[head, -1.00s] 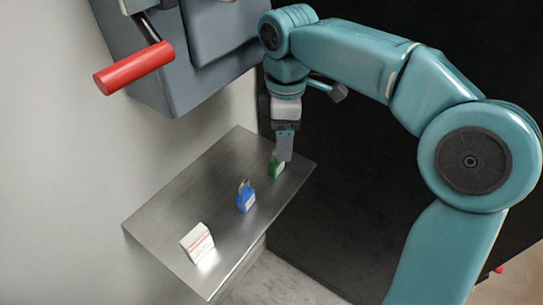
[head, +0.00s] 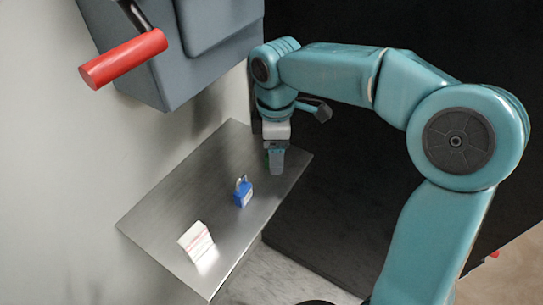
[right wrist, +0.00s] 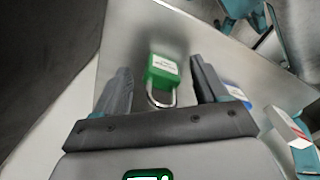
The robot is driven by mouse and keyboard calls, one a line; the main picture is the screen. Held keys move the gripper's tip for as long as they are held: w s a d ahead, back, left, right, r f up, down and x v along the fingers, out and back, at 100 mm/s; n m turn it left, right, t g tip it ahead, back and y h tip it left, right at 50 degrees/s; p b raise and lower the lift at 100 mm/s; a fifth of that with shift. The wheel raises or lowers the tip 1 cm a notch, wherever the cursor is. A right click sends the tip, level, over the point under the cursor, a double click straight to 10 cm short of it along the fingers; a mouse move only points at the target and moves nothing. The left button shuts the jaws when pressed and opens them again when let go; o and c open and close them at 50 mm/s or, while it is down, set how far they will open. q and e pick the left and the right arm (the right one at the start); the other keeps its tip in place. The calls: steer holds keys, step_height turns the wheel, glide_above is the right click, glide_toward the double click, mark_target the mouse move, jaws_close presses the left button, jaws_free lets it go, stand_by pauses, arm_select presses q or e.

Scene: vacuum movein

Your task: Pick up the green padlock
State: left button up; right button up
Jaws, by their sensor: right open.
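The green padlock (right wrist: 162,72) with a white label and a metal shackle lies between the two fingers of my right gripper (right wrist: 162,85) in the right wrist view. The fingers are apart, with a gap on each side of the padlock. In the head view my right gripper (head: 276,168) points down at the far end of the metal shelf (head: 170,210) and hides the green padlock. My left gripper is not in view.
A blue padlock (head: 243,194) stands mid-shelf, and a white card with red lines (head: 196,242) stands nearer the front. A grey box (head: 165,60) with a red handle (head: 123,59) is on the wall above the shelf.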

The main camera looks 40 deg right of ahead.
steer(key=shift+s+r, duration=0.15)
steer(key=shift+s, duration=0.1)
steer(key=c, duration=1.1)
steer(key=shift+w, duration=0.2)
steer(key=shift+s+r, duration=0.3)
steer(key=shift+r, duration=0.05)
step_height(320, 180, up, 6)
steer(key=shift+w+p, duration=0.1)
steer(key=shift+p, duration=0.2)
steer(key=s+a+b, duration=0.1)
steer(key=s+a, duration=0.1)
steer(key=s, duration=0.4)
steer(key=s+a+b, duration=0.1)
steer(key=s+a, duration=0.2)
steer(key=s, duration=0.3)
steer(key=s+a+b, duration=0.1)
steer(key=s+a, duration=0.1)
steer(key=s, duration=0.4)
steer(key=shift+s+a+r+b, duration=0.1)
steer(key=shift+s+a+b, duration=0.05)
steer(key=shift+a+b, duration=0.15)
